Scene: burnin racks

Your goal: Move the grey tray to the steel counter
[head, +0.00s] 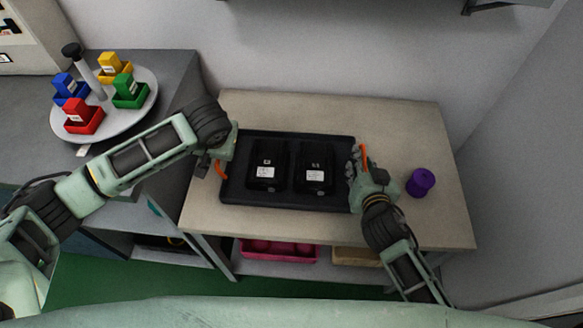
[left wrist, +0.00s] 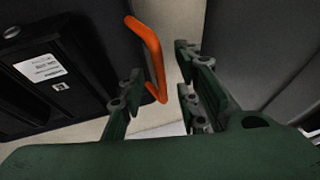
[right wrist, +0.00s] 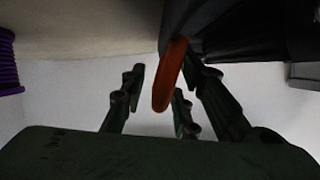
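The dark grey tray (head: 290,203) lies flat on a beige table and carries two black devices (head: 267,165) (head: 314,168) with white labels. It has an orange handle at each end. My left gripper (head: 222,163) is at the left handle; in the left wrist view the handle (left wrist: 152,60) sits between the open fingers (left wrist: 158,95). My right gripper (head: 359,165) is at the right handle (head: 364,154); in the right wrist view the handle (right wrist: 170,78) lies between the open fingers (right wrist: 155,90), nearer the right one. A grey counter (head: 182,85), apparently the steel one, stands to the left.
A round turntable (head: 146,101) with blue, yellow, green and red bins stands on the grey counter. A purple object (head: 420,182) sits right of my right gripper on the beige table (head: 400,115). A pink bin (head: 277,251) is on the shelf below. A wall is behind.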

